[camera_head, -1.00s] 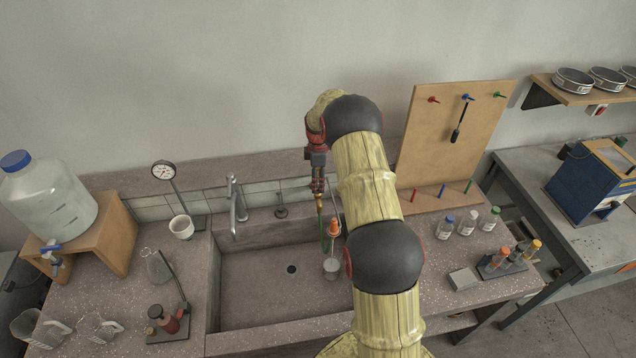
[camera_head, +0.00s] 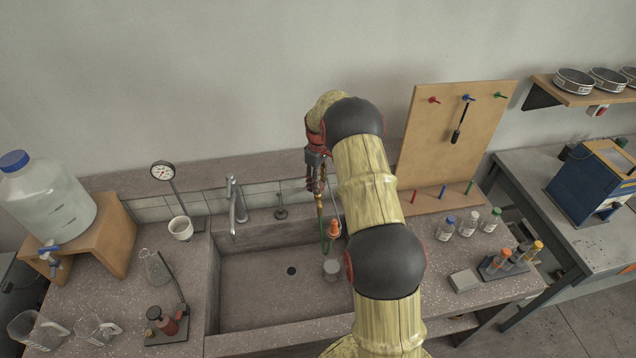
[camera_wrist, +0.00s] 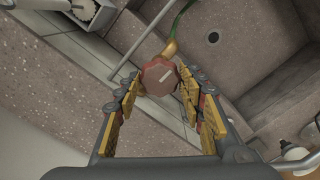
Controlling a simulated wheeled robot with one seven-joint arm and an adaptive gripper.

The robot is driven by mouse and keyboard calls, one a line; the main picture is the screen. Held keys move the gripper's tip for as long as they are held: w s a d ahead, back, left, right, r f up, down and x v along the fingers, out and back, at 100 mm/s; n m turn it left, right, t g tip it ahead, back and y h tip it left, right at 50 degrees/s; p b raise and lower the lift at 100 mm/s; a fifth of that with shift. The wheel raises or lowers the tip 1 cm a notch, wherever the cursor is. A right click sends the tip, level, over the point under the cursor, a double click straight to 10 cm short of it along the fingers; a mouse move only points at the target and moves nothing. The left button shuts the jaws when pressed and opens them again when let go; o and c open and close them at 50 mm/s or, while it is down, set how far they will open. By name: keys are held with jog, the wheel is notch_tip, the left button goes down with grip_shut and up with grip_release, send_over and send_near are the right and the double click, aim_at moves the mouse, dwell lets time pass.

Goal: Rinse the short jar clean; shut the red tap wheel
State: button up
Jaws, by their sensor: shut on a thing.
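The red tap wheel (camera_wrist: 158,76) shows in the wrist view with a pale line on its face. My gripper (camera_wrist: 163,88) is shut on it, one finger on each side. In the head view my gripper (camera_head: 318,183) is at the top of the brass tap (camera_head: 319,203), behind the sink, and the wheel is largely hidden by it. A green hose (camera_head: 325,238) hangs from the tap into the sink. The short jar (camera_head: 331,268) stands in the sink's right part, near the hose. I cannot tell whether water is running or whether the jar is clean.
The sink (camera_head: 255,308) has bare floor left of the jar, around the drain (camera_head: 291,271). A grey faucet (camera_head: 236,205) stands behind its left part. An orange-topped bottle (camera_head: 333,229) stands close to the tap. Bottles (camera_head: 468,224) and a pegboard (camera_head: 450,145) are right of my arm.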

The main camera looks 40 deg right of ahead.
jog(key=shift+r, duration=0.1)
dwell(0.3)
jog(key=o, duration=1.1)
jog(key=shift+o, duration=0.2)
notch_tip(320, 180, up, 12)
dwell(0.4)
